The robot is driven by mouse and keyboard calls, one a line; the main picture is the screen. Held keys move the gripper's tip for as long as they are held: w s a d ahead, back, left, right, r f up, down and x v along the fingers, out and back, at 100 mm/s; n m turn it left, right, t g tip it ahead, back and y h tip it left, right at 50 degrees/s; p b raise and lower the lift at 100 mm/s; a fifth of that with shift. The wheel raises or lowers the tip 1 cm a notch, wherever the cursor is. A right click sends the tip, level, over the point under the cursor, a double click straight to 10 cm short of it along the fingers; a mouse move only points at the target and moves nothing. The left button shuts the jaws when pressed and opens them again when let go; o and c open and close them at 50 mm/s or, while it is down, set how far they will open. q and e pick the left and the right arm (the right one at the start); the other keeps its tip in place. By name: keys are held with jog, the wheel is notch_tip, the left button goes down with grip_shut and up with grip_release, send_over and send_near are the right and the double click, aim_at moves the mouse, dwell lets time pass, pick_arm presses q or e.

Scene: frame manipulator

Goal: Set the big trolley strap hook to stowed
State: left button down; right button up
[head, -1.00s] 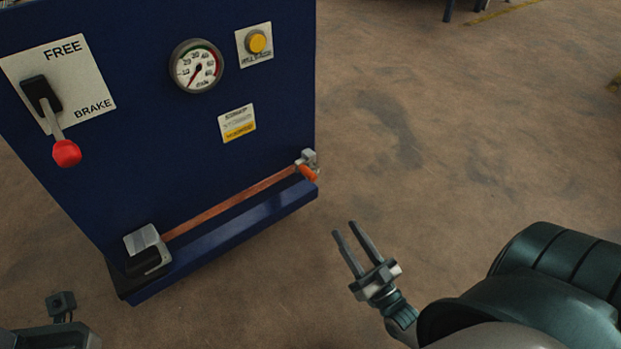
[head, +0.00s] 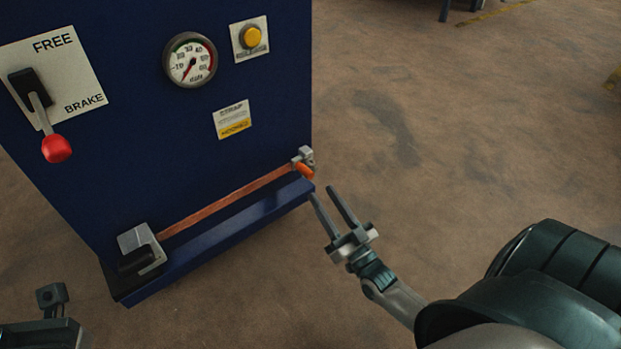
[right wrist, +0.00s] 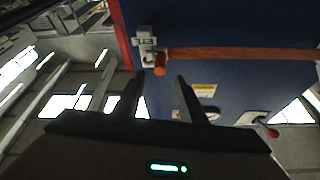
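The strap hook (head: 306,170), with an orange grip, sits on a small grey bracket (head: 302,154) at the right end of the orange-brown strap (head: 228,202). The strap runs taut from a grey and black ratchet housing (head: 140,250) along the blue trolley's ledge. In the right wrist view the orange grip (right wrist: 160,64) hangs below the bracket (right wrist: 146,44). My right gripper (head: 326,193) is open and empty, its fingertips just below and right of the hook and apart from it. Part of my left arm (head: 50,300) shows at lower left; its fingers are not seen.
The blue trolley panel (head: 150,130) carries a FREE/BRAKE lever with a red knob (head: 56,149), a gauge (head: 190,60), a yellow button (head: 252,37) and a label (head: 233,119). The floor (head: 440,130) right of the trolley is clear.

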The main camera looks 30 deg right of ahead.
aim_at(310, 177)
jog(key=b+x, duration=0.1)
jog(key=x, duration=0.6)
jog(key=shift+w+r, duration=0.1)
jog(key=shift+w, duration=0.15)
jog(key=shift+c, duration=0.2)
grip_shut()
